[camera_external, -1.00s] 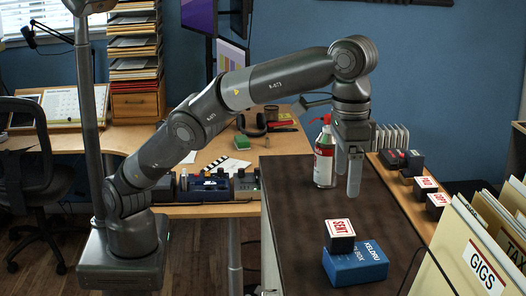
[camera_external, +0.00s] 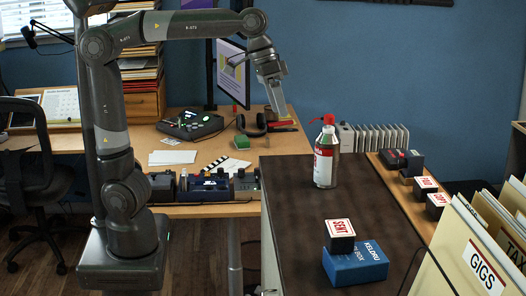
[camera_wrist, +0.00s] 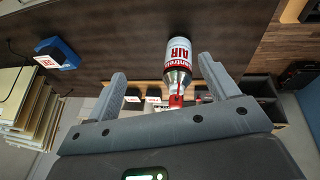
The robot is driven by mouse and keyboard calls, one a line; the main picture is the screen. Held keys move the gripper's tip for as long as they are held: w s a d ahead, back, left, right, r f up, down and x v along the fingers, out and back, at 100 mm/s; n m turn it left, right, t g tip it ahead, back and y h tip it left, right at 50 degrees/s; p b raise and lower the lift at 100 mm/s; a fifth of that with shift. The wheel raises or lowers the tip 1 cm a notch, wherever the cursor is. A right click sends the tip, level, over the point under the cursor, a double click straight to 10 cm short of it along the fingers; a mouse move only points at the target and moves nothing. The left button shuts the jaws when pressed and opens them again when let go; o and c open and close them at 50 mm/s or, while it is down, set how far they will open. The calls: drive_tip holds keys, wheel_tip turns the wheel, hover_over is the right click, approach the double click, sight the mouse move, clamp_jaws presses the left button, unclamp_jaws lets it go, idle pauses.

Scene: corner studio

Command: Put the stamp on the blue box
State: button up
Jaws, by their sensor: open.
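The stamp (camera_external: 340,235), a small black block with a white top marked SENT in red, rests on the left part of the blue box (camera_external: 357,265). The box lies on the dark tabletop near its front. In the wrist view the stamp (camera_wrist: 47,62) and the blue box (camera_wrist: 66,50) show at the upper left, well away from the fingers. My gripper (camera_external: 276,108) is raised over the back left of the dark table, apart from the stamp and box. In the wrist view my gripper (camera_wrist: 162,85) has its fingers spread wide with nothing held.
A red-and-white air can (camera_external: 325,158) stands on the dark table (camera_external: 290,195). Several other stamps (camera_external: 425,186) sit on a wooden ledge at the right. File folders (camera_external: 480,245) stand at the lower right. The table between can and box is clear.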

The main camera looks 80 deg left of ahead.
drive_tip(key=s+a+f+t+y, duration=0.1)
drive_tip(key=s+a+f, duration=0.3)
drive_tip(key=s+f, duration=0.3)
drive_tip(key=s+a+f+m+t+y, duration=0.1)
drive_tip(key=s+a+f, duration=0.3)
drive_tip(key=s+f, duration=0.4)
drive_tip(key=shift+s+a+f, duration=0.25)
drive_tip(key=shift+s+a, duration=0.1)
drive_tip(key=shift+s, duration=0.85)
drive_tip(key=shift+o, duration=0.4)
drive_tip(key=shift+r, duration=0.1)
